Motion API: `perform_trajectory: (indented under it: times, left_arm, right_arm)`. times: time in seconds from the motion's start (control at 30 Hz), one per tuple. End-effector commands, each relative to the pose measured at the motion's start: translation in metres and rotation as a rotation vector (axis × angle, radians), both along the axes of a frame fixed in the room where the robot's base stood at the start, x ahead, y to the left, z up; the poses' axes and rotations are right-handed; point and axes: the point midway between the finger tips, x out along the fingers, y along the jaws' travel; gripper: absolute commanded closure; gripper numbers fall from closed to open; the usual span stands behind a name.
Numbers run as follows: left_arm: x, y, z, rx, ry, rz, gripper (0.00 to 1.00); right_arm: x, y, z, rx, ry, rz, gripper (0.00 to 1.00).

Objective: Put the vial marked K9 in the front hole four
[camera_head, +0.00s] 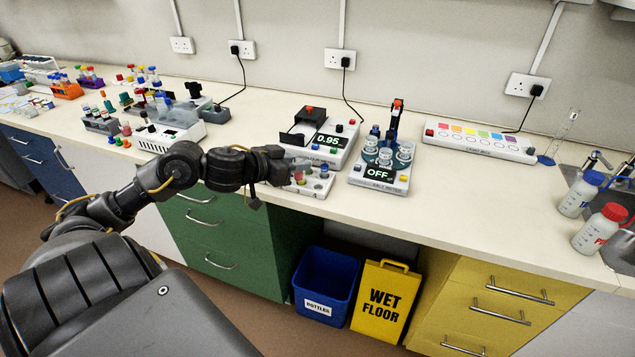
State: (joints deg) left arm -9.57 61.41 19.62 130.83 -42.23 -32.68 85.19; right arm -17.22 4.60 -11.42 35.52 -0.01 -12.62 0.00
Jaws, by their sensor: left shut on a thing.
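My left gripper (291,170) reaches in from the left and is at the left part of a small white rack (318,188) near the front edge of the bench. It is shut on what looks like a small vial (298,178) with a reddish part, mostly hidden by the fingers. I cannot read a K9 mark or any hole number at this size. I cannot tell whether the vial is in a hole or above it. Another small blue-grey thing (324,171) stands at the back right of the rack. My right gripper is not in view.
A white device reading 0.95 (331,141) stands behind the rack. A device reading OFF (380,175) with several round containers is to its right. A grey and white instrument (170,133) is to the left. The bench front right of the OFF device is clear.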

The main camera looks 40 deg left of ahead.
Motion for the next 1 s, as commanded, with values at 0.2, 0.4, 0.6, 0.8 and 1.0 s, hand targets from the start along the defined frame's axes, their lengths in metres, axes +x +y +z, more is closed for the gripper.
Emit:
perform_trajectory:
  times: [0.2,0.4,0.6,0.8,1.0]
  left_arm:
    - [0.055,0.008,-0.024,-0.009,-0.003,0.001,1.0]
    - [0.082,0.013,-0.062,-0.004,0.001,0.0,1.0]
    - [0.092,0.015,-0.074,0.0,0.0,-0.001,1.0]
    - [0.097,0.015,-0.081,-0.003,0.0,-0.002,1.0]
    - [0.097,0.015,-0.107,-0.003,0.002,-0.002,1.0]
  right_arm:
    - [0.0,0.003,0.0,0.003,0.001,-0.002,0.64]
    - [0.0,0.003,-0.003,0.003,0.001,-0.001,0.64]
    - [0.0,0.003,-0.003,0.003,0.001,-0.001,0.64]
    - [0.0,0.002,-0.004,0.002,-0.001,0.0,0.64]
    - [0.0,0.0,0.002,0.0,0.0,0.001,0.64]
